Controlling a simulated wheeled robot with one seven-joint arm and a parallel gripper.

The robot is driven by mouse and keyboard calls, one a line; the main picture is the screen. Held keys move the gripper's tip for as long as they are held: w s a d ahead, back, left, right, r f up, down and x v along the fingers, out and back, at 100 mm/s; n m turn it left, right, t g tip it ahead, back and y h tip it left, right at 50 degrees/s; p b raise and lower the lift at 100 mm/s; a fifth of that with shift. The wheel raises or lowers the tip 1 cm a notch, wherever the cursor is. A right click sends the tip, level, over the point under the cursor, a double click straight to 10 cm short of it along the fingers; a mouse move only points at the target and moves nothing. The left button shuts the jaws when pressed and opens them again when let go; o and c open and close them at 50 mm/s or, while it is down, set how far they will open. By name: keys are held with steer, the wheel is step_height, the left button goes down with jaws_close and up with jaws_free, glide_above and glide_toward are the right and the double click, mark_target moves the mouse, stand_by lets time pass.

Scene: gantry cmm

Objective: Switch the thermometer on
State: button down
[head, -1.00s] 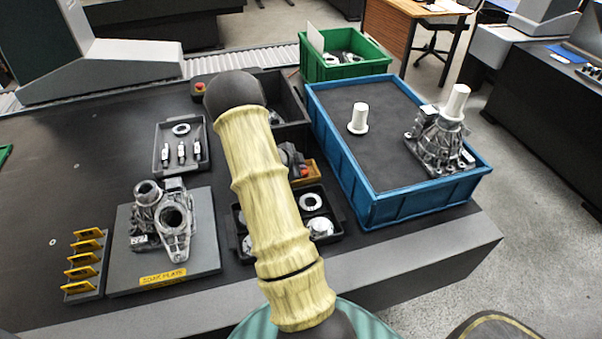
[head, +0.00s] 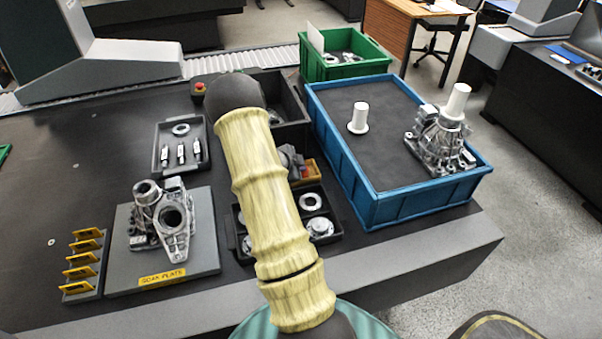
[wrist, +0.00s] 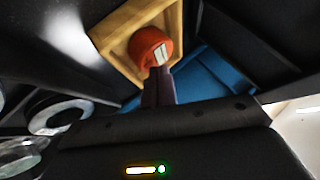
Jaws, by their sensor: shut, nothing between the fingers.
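A yellow-framed unit (wrist: 130,28) with a round orange-red knob (wrist: 150,45) fills the upper middle of the wrist view; I take it to be the thermometer. The knob has a white mark on its face. In the head view the orange unit (head: 314,173) is small and partly hidden behind my arm and gripper. My gripper (wrist: 162,72) is shut and empty, its fingertips right at the lower edge of the knob in the wrist view. I cannot tell whether they touch it. No display can be read.
A blue crate (head: 414,207) stands close to the right. A black tray with metal rings (head: 311,202) lies in front, and a dark bin (head: 292,98) stands behind. A casting (head: 165,218) on a soak plate (head: 203,262) is at left. The table's left middle is clear.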

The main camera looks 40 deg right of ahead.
steer(key=shift+r, duration=0.1)
steer(key=shift+r+p, duration=0.2)
steer(key=shift+p, duration=0.15)
steer(key=shift+s+r+p, duration=0.1)
steer(key=shift+r+p, duration=0.25)
steer(key=shift+a, duration=0.1)
step_height(320, 180, up, 6)
steer(key=p, duration=0.5)
steer(key=shift+p, duration=0.35)
